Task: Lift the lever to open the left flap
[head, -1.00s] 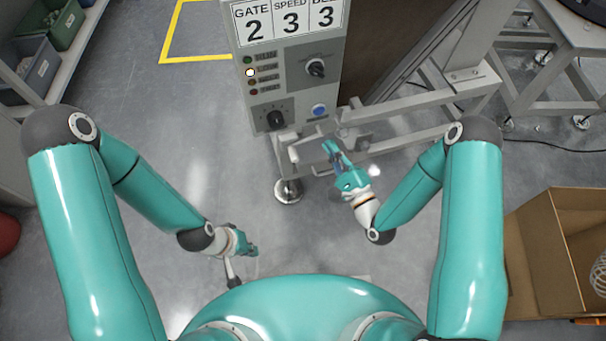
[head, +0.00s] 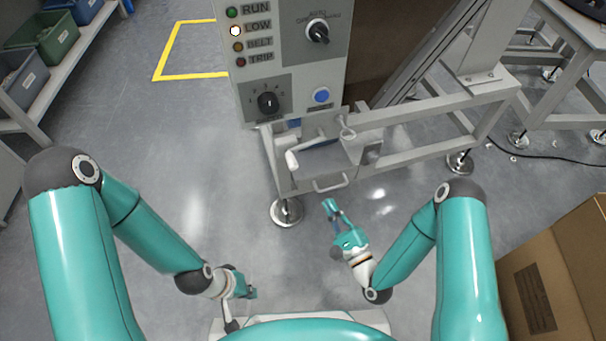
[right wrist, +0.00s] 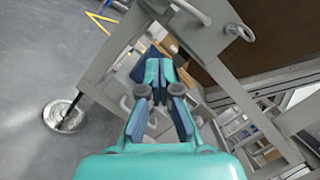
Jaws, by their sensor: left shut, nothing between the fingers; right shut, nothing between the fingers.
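A grey machine cabinet (head: 290,85) stands ahead of me in the head view. Below its panel, a white cylindrical grip (head: 291,160) sits on the left of a grey frame; it looks like the lever, but I cannot be sure. A bar handle (head: 331,184) sticks out from the frame's front. I cannot make out which part is the left flap. My right gripper (head: 331,208) is shut and empty, just in front of and below the bar handle, apart from it. Its shut fingers also show in the right wrist view (right wrist: 159,75). My left gripper (head: 250,291) is shut and empty, low over the floor.
The panel has a black knob (head: 268,102), a blue button (head: 321,95) and a selector switch (head: 318,31). A cardboard box (head: 560,265) stands at the right. Bins (head: 55,38) sit on a shelf at the upper left. The floor (head: 190,130) left of the cabinet is clear.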

